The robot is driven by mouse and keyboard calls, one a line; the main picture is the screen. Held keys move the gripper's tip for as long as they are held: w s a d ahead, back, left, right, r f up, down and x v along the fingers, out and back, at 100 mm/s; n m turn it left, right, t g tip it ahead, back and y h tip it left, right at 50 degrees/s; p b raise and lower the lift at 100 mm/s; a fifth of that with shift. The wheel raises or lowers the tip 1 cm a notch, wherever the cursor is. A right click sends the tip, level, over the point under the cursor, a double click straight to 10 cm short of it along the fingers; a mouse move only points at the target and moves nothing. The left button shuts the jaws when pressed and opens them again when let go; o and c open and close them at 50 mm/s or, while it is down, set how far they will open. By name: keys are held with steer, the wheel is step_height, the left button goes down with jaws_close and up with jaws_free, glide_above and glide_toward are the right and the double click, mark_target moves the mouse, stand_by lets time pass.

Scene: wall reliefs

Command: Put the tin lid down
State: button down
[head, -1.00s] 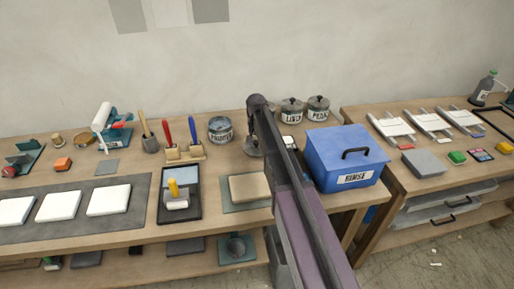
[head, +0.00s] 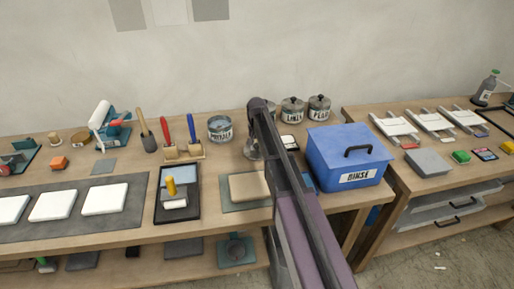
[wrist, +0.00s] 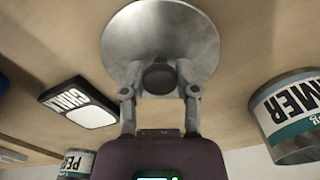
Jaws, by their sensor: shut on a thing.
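My gripper (wrist: 158,82) is shut on the dark knob of the tin lid (wrist: 160,28), a round grey metal disc, in the wrist view. The lid is over the wooden bench top; I cannot tell whether it touches the wood. In the head view my gripper (head: 254,140) is partly hidden by my arm, and the lid (head: 251,154) shows only as a small grey edge. The primer tin (head: 220,129) stands open to the left of the gripper, and it also shows in the wrist view (wrist: 290,115).
Two lidded tins (head: 306,108) stand behind and right of my gripper. A chalk-labelled block (wrist: 80,102) lies near the lid. The blue rinse box (head: 348,160) is to the right. Brushes (head: 178,140) and a tray (head: 178,194) are left. Bare wood surrounds the lid.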

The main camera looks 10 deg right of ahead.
mark_target(257, 145)
steer(key=shift+f, duration=0.2)
steer(key=shift+c, duration=1.8)
jaws_free()
steer(key=shift+r, duration=0.2)
step_height(257, 145, up, 12)
steer(key=p, duration=1.2)
steer(key=shift+s, duration=0.1)
steer(key=s+n, duration=0.4)
steer(key=s, duration=2.5)
steer(key=shift+n, duration=0.3)
steer(key=shift+d, duration=0.1)
